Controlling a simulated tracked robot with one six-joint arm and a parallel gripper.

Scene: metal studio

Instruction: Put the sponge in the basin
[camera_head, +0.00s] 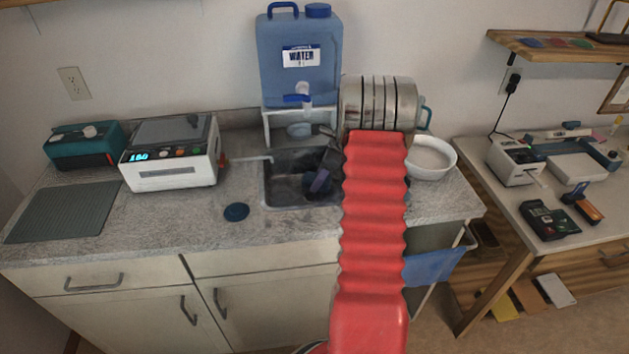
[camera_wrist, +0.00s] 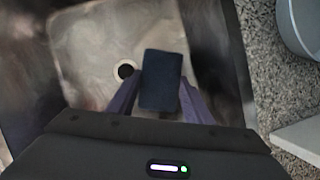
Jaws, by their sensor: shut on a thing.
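The basin (camera_head: 285,190) is a dark metal sink set into the grey stone counter. In the wrist view its floor (camera_wrist: 85,45) and round drain (camera_wrist: 124,71) lie below my gripper. My gripper (camera_wrist: 161,82) has purple-blue fingers on both sides of a dark blue block, the sponge (camera_wrist: 160,65), and is shut on it. The sponge is over the basin, near the drain in the picture; its height above the floor is hard to tell. In the head view, my red arm covers the right part of the basin, and a purple-blue finger (camera_head: 320,181) shows inside its outline.
A blue water container (camera_head: 300,55) on a stand is behind the basin. A metal keg (camera_head: 380,102) and a white bowl (camera_head: 431,157) are to the right. A white device (camera_head: 168,153) stands further left.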

